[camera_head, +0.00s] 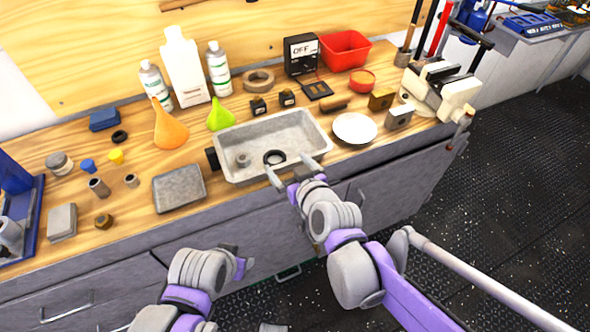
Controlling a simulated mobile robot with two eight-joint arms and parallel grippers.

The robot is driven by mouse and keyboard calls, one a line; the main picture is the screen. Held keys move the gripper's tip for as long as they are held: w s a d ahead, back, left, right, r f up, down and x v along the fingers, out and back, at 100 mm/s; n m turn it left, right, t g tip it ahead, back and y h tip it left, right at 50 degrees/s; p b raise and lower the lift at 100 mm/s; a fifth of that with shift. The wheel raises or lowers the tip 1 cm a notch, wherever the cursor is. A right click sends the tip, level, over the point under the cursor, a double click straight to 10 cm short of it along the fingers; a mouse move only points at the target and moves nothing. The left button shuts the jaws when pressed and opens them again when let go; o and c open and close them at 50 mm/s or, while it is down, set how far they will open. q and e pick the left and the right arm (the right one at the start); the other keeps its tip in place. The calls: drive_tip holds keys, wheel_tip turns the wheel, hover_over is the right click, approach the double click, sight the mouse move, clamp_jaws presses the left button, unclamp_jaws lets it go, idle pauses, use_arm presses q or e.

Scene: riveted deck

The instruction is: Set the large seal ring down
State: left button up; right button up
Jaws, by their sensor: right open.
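A dark seal ring (274,157), which looks like the large one, lies flat in the grey metal tray (232,172), near its front wall. My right gripper (292,171) is open at the tray's front edge. Its two fingers point toward the ring, one on each side, and appear apart from it. A smaller black ring (119,136) lies on the wooden bench at the left. My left gripper (238,259) is low in front of the cabinet doors; its fingers are too small and dark to tell their opening.
A grey cylinder (243,160) stands in the tray. Funnels, bottles and a red bin (344,50) stand behind. A vise (440,90) is at the right end.

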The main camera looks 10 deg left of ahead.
drive_tip(key=shift+v, duration=2.15)
drive_tip(key=s+d+f+m+g+h, duration=0.2)
drive_tip(key=s+d+f, duration=0.2)
drive_tip(key=d, duration=0.4)
drive_tip(key=s+d+f+m+g+h, duration=0.2)
drive_tip(key=s+d+f+h, duration=0.1)
drive_tip(key=s+d, duration=0.4)
drive_tip(key=s+d+f+m+g+h, duration=0.2)
drive_tip(key=s+d+f, duration=0.2)
drive_tip(key=d, duration=0.6)
drive_tip(key=shift+s+f+m+h, duration=0.3)
drive_tip(key=shift+s+m, duration=0.1)
drive_tip(key=shift+s, duration=0.65)
